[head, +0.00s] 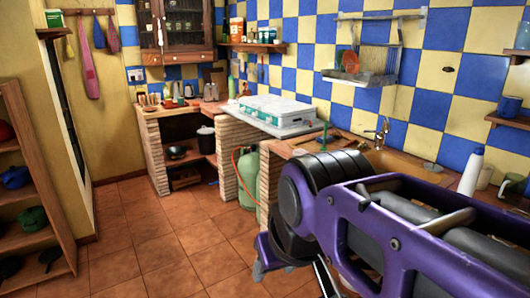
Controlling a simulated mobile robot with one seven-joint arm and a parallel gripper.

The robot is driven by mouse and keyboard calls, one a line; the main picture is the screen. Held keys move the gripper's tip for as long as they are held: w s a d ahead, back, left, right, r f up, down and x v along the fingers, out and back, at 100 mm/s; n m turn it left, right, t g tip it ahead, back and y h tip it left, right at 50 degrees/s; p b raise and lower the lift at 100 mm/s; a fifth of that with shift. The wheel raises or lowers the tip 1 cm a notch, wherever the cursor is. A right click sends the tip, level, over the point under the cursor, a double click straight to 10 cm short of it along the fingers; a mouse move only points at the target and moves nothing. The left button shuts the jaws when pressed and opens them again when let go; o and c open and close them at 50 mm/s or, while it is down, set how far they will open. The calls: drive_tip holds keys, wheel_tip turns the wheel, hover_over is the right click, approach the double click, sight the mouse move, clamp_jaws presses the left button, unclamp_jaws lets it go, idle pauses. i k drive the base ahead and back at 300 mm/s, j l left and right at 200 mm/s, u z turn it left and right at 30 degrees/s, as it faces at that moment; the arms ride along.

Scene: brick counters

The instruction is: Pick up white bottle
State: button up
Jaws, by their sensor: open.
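A white bottle (471,172) with a dark top stands upright on the counter at the right, near the tiled wall and right of the sink. My arm's purple links cross in front of the counter, and the bottle's lower part is close to the arm's edge in the picture. My gripper (290,276) is low in the picture, left of the arm and in front of the counter, well away from the bottle. It is partly hidden and cut by the bottom edge. It is open, and I see nothing held in it.
The sink tap (383,130) stands left of the bottle, and a cup (485,177) is close at its right. A wall shelf (508,121) with mugs is above right. A green gas cylinder (248,178) stands under the counter. The tiled floor (170,235) at left is clear.

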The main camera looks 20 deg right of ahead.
sight(467, 186)
drive_tip(key=l+z, duration=0.2)
drive_tip(key=z, duration=1.8)
